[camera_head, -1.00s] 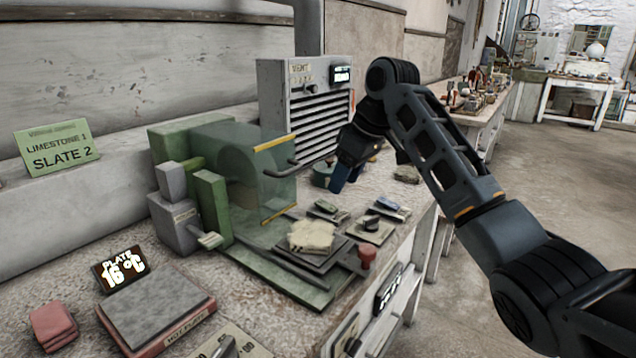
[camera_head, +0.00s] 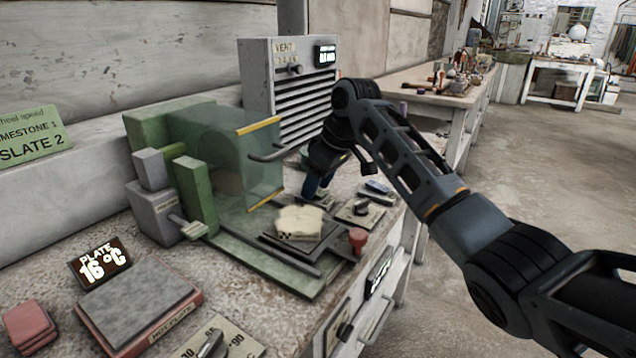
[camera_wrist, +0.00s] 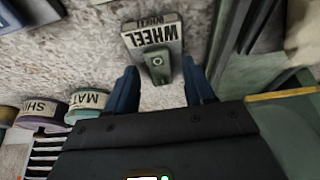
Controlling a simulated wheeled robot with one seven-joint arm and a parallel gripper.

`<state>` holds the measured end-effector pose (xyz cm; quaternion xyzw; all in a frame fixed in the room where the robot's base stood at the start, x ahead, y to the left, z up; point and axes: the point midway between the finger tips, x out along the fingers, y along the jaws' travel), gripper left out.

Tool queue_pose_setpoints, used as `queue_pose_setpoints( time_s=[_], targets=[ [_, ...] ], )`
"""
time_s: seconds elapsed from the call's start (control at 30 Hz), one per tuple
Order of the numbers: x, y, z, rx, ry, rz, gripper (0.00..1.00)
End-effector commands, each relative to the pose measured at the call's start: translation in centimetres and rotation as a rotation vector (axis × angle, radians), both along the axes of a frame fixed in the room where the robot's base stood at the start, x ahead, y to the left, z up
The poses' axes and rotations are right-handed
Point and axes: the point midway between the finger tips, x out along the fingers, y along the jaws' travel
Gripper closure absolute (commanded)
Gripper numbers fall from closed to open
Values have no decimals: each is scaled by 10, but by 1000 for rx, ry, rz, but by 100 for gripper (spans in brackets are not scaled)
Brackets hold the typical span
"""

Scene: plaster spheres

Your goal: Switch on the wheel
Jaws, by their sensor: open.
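The wheel machine (camera_head: 180,150) is green, with a clear guard (camera_head: 250,170) edged in yellow over a round wheel. In the wrist view, a switch box marked WHEEL (camera_wrist: 152,38) lies on the bench with a small green-grey switch (camera_wrist: 157,66) on it. My gripper (camera_wrist: 163,85) is open, its two blue fingers on either side of the switch. In the head view my gripper (camera_head: 316,188) is low over the bench beyond the stone slab; its fingertips are partly hidden. I cannot tell whether the fingers touch the switch.
A pale stone slab (camera_head: 300,222) lies on the machine's plate, with a red knob (camera_head: 357,238) beside it. A vent unit (camera_head: 290,85) stands behind. Round containers marked SHI (camera_wrist: 40,112) and MAT (camera_wrist: 88,103) stand nearby. A hot plate (camera_head: 135,300) is at lower left.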

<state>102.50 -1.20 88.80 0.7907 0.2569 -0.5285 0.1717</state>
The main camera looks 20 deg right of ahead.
Motion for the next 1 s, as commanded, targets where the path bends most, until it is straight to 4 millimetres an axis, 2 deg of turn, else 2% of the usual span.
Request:
queue_pose_setpoints(
  time_s=[0.13, 0.67, 1.0],
  targets=[
    [0, 0, 0, 0, 0, 0, 49],
    [0, 0, 1, 0, 0, 0, 99],
    [3, 3, 9, -50, 70, 0, 100]
  ],
)
